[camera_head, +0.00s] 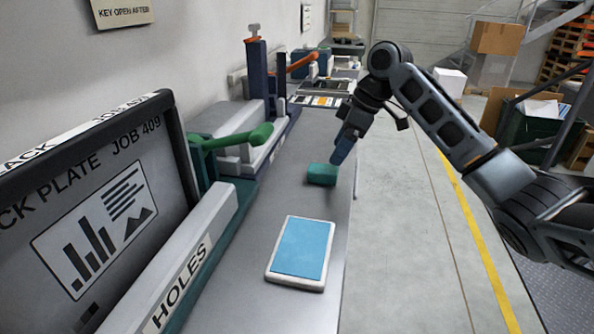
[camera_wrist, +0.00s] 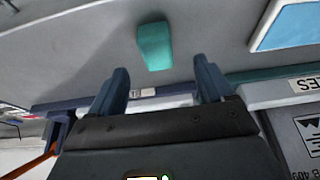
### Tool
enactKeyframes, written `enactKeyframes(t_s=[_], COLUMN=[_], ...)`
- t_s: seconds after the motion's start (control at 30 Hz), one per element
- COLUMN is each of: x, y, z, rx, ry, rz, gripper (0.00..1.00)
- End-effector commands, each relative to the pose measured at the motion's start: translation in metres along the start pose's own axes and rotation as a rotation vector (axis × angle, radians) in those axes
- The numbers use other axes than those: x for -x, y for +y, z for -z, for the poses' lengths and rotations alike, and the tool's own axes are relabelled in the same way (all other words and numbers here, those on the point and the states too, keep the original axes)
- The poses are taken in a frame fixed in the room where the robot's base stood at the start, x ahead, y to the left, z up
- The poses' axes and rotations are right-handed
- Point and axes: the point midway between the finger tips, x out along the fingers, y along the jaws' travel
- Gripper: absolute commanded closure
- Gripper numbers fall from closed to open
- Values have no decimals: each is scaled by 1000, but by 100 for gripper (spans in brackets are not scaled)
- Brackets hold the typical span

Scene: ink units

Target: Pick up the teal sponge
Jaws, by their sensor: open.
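The teal sponge (camera_head: 322,174) lies on the grey bench top near its right edge, beyond the blue-topped white tray. It also shows in the wrist view (camera_wrist: 155,46), ahead of the fingertips and between their lines. My gripper (camera_head: 344,150) hangs just above and slightly right of the sponge in the head view. In the wrist view its two blue fingers (camera_wrist: 164,80) are spread wide with nothing between them. The sponge looks apart from both fingers.
A white tray with a blue top (camera_head: 300,252) lies nearer on the bench. A dark plate marked JOB 409 (camera_head: 105,215) and green-handled and orange-handled units line the left side. The bench's right edge drops to the floor (camera_head: 400,250).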

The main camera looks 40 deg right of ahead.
Motion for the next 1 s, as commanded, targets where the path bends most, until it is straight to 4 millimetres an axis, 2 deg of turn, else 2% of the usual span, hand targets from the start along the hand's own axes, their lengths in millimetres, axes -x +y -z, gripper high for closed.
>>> enactKeyframes(t_s=[0.13, 0.37, 0.7, 1.0], x=[-5, -27, -71, -79], y=[0, 1, 6, 6], z=[0, 0, 1, 1], rx=[-2, -1, -1, 0], ry=[0, -1, -1, 0], rz=[0, 1, 1, 0], gripper=[19, 19, 19, 19])
